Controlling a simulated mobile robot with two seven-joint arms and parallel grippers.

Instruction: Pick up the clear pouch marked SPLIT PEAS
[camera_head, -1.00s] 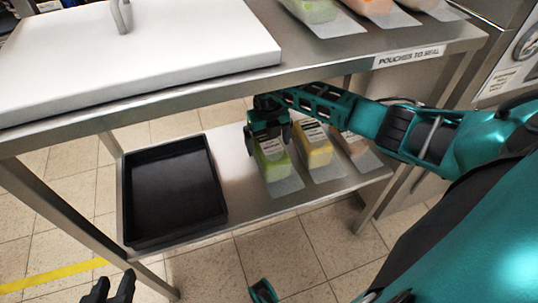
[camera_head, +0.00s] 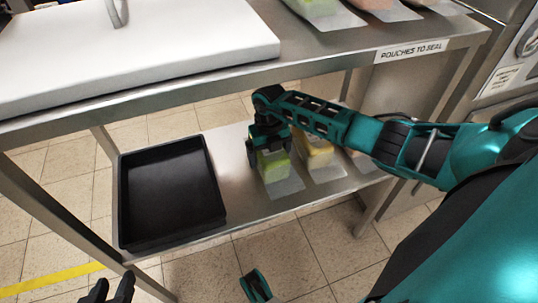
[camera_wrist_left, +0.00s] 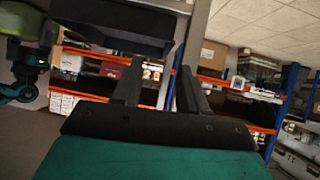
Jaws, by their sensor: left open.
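A clear pouch with green contents (camera_head: 275,170) lies on the lower steel shelf. Its marking is not readable here. My right gripper (camera_head: 268,152) comes in from the right and is over the back end of this pouch, hiding part of it. Its fingers are at the pouch's sides, but whether they press on it I cannot tell. My left gripper (camera_head: 112,280) shows at the bottom left edge, open and empty, away from the shelf. In the left wrist view its open fingers (camera_wrist_left: 158,85) have nothing between them. Another green pouch (camera_head: 318,8) lies on the upper shelf.
A yellow pouch (camera_head: 318,150) lies close right of the green one, with another pouch partly hidden behind my arm. An empty black tray (camera_head: 170,190) takes up the lower shelf's left. The upper shelf (camera_head: 310,62) overhangs my right gripper.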

